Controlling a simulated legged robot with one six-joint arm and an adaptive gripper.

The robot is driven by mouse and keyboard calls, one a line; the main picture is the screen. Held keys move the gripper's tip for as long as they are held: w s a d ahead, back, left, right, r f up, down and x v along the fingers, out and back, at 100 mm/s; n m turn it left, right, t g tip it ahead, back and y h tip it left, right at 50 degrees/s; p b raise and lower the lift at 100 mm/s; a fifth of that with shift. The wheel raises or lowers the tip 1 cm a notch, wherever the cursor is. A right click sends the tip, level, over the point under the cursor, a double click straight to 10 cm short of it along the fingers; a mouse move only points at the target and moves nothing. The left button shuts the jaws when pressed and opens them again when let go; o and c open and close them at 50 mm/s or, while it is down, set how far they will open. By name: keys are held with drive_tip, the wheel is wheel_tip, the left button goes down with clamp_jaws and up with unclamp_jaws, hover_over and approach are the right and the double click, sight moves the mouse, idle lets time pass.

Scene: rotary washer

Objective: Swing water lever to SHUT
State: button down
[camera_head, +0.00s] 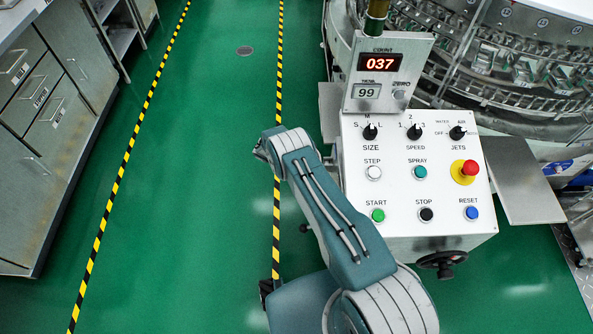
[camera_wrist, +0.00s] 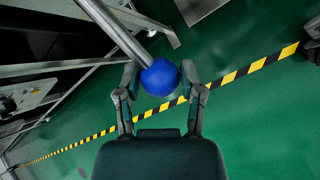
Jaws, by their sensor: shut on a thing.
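The water lever shows in the wrist view as a bare metal rod (camera_wrist: 112,28) with a blue ball knob (camera_wrist: 160,77) at its end. The rod runs from the knob up to the upper left. My gripper (camera_wrist: 159,80) has one finger on each side of the knob and is shut on it. In the head view my arm crosses the lower middle, left of the control box; I cannot make out the lever or my fingers there. No SHUT marking for the lever is readable in either view.
A white control panel (camera_head: 400,190) with knobs, buttons and a red stop button (camera_head: 469,168) stands right of my arm. A counter display (camera_head: 382,63) sits above it. The rotary washer (camera_head: 500,75) is behind. Grey drawers (camera_head: 45,130) stand left. Green floor (camera_head: 205,170) between is clear.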

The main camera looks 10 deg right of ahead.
drive_tip(key=shift+s+d+f, duration=0.2)
drive_tip(key=shift+s+f, duration=0.1)
drive_tip(key=shift+f, duration=0.15)
drive_tip(key=shift+s+d, duration=0.1)
drive_tip(key=shift+c, duration=1.1)
unclamp_jaws()
drive_tip(key=shift+w+r, duration=0.15)
drive_tip(key=shift+w, duration=0.05)
drive_tip(key=shift+a+r, duration=0.25)
drive_tip(key=shift+a, duration=0.05)
drive_tip(key=v, duration=1.1)
drive_tip(key=shift+r, duration=0.15)
